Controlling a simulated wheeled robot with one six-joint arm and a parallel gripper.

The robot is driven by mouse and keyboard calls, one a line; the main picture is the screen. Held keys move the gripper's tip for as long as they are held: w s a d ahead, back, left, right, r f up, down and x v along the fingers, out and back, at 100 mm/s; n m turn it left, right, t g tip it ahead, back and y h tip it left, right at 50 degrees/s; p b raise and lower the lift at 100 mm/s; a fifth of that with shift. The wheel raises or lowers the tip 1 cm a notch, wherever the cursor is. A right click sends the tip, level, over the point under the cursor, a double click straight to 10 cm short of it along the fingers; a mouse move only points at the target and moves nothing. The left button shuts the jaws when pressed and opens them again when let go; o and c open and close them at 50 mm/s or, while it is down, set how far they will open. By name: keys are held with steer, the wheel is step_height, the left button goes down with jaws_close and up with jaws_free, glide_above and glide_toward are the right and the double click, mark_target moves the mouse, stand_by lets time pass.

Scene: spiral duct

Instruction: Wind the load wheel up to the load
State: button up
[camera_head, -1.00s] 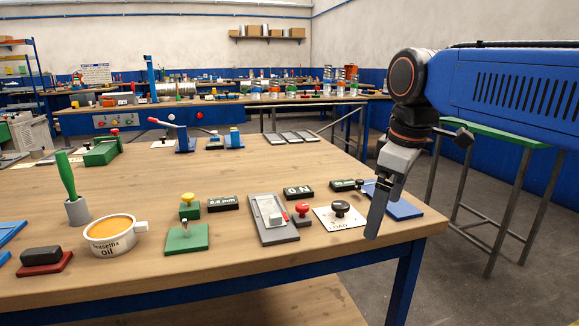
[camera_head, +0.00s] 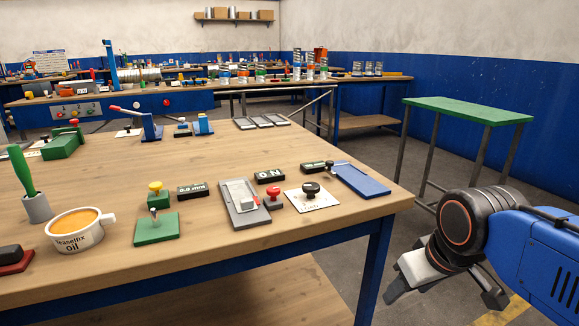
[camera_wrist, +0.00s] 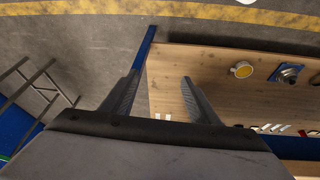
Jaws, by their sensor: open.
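The likely load wheel is a black knob (camera_head: 312,189) on a white plate (camera_head: 322,203) near the right front of the wooden bench. The plate's lettering is partly hidden by the knob and too small to read surely. My gripper (camera_head: 444,296) is off the bench's right front corner, low at the lower right, apart from the knob. In the wrist view my gripper (camera_wrist: 160,79) has its two fingers spread with nothing between them. The knob cannot be made out surely in the wrist view.
A red knob (camera_head: 273,194), a grey switch plate (camera_head: 240,215) and a blue plate (camera_head: 361,181) crowd the black knob. A yellow knob (camera_head: 155,188) and an oil cup (camera_head: 75,232) stand left. A green-topped stand (camera_head: 468,108) is at right. Floor beside the bench is clear.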

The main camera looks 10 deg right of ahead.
steer(key=w+a+r+n+g, duration=0.1)
steer(key=w+a+r+n, duration=0.2)
steer(key=w+r+n, duration=0.7)
step_height(320, 180, up, 20)
steer(key=n+g, duration=0.3)
steer(key=n, duration=1.5)
glide_above(311, 185)
step_height(311, 185, down, 17)
steer(key=shift+f, duration=0.2)
steer(key=c, duration=1)
